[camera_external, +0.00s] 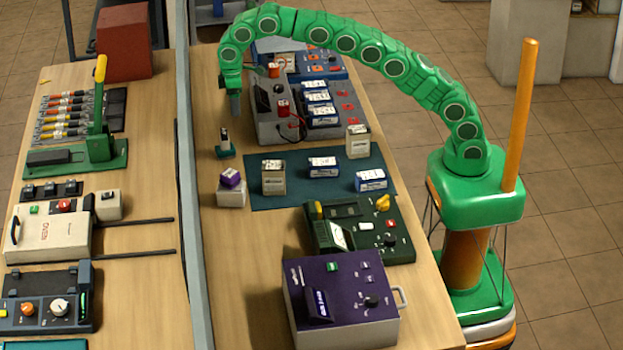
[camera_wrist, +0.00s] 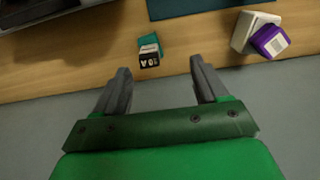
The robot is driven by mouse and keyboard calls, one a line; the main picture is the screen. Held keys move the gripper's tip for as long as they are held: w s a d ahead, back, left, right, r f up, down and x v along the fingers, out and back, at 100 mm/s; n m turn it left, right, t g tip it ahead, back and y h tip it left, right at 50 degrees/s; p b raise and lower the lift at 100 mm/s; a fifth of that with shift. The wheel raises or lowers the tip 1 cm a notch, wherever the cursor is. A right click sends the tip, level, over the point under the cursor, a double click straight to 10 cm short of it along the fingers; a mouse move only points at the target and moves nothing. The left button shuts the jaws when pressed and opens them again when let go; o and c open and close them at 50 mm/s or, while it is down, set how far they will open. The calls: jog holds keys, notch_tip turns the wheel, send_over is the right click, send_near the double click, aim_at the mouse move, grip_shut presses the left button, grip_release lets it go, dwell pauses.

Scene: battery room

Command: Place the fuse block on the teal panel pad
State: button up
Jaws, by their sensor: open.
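My gripper (camera_external: 236,105) is open and empty, hanging above the table near the grey divider. The wrist view shows its two fingers (camera_wrist: 161,85) spread apart. Ahead of them is a small black-and-white block (camera_wrist: 149,50) on a small teal base (camera_wrist: 149,38); in the external view this block (camera_external: 224,137) stands upright on its teal base (camera_external: 225,152), below my gripper. A large dark teal mat (camera_external: 300,197) lies to the right, bearing several small boxes. A purple block (camera_external: 230,177) sits on a white block (camera_external: 231,195). I cannot tell which piece is the fuse block.
A grey tester (camera_external: 275,120) and cells with white labels (camera_external: 318,98) stand behind the mat. A green meter (camera_external: 360,230) and a purple box (camera_external: 340,305) stand in front of it. The long grey divider (camera_external: 190,200) runs along the table's left edge.

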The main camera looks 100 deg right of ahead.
jog(key=s+a+r, duration=0.3)
jog(key=s+a, duration=0.1)
jog(key=s, duration=0.5)
jog(key=s+a+r, duration=0.2)
jog(key=s+a, duration=0.1)
jog(key=s, duration=0.7)
jog(key=s+a+r, duration=0.3)
jog(key=s+a, duration=0.1)
jog(key=s, duration=0.5)
jog(key=s+a+f, duration=0.1)
jog(key=s+f, duration=0.1)
jog(key=s, duration=0.7)
jog(key=s+a+f+g, duration=0.1)
jog(key=s+f, duration=0.1)
jog(key=s, duration=0.8)
jog(key=s+a+f, duration=0.2)
jog(key=s+f, duration=0.1)
jog(key=s, duration=0.7)
jog(key=shift+g, duration=0.3)
jog(key=shift+s+f, duration=0.1)
